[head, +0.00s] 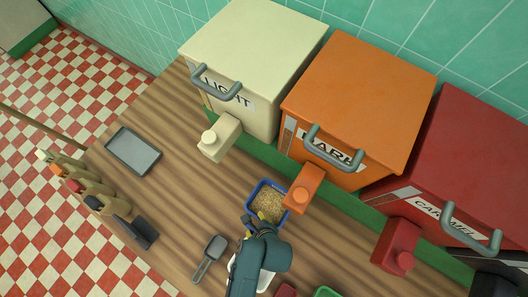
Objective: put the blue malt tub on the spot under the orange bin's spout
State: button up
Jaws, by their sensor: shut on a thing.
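The blue malt tub (254,192) holds tan grain and stands by the orange bin's spout (303,189), just left of and partly below it in the head view. The orange bin (360,95) has a grey handle and a partly covered label. My gripper (262,217) is shut on the tub's near wall. My own arm hides the near side of the tub. I cannot tell whether the tub rests on the counter or is slightly above it, and no marked spot shows beneath it.
The cream bin (255,50) with its spout (217,140) is left, the red bin (460,165) with its spout (396,247) right. A grey scoop (211,256) lies left of my arm. A grey tray (133,152) is far left. Bare wooden counter (185,185) lies between tray and tub.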

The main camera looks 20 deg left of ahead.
jog(key=d, duration=0.2)
jog(key=w+d, duration=0.1)
jog(key=d, duration=0.4)
jog(key=shift+w, duration=0.15)
jog(key=shift+a+f+b, duration=0.1)
jog(key=shift+f+b, duration=0.25)
jog(key=shift+f, duration=1.35)
jog(key=shift+f, duration=0.1)
jog(key=o, duration=1.2)
jog(key=p+v, duration=0.2)
jog(key=v, duration=1)
